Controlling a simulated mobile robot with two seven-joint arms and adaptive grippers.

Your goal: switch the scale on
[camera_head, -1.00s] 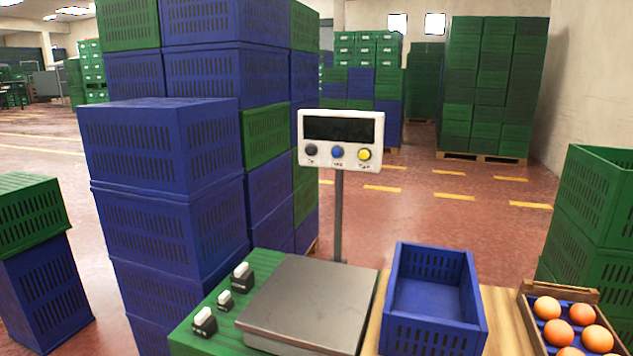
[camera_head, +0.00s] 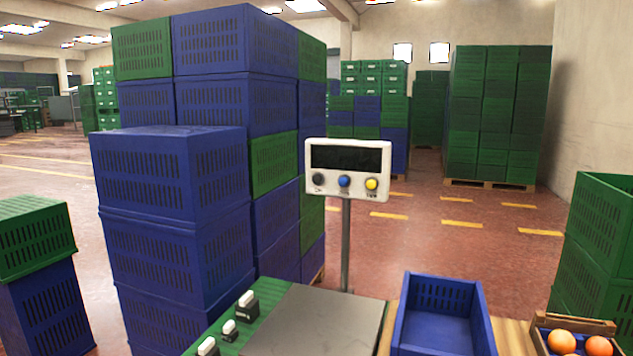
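The scale's white display head (camera_head: 347,169) stands on a thin grey post behind the weighing plate. Its dark screen (camera_head: 346,158) shows no digits. Below the screen are a dark button (camera_head: 318,180), a blue button (camera_head: 344,181) and a yellow button (camera_head: 371,184); their small labels are too blurred to read. The flat grey weighing plate (camera_head: 328,322) is empty, and its near part is cut off by the lower edge. Neither of my grippers is in view.
An empty blue crate (camera_head: 440,278) stands right of the plate, beside a wooden tray (camera_head: 575,323) with oranges (camera_head: 561,342). Small black-and-white weights (camera_head: 248,305) stand on the green surface at left. Tall blue crate stacks (camera_head: 170,190) rise close behind; green crates (camera_head: 597,235) stand at right.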

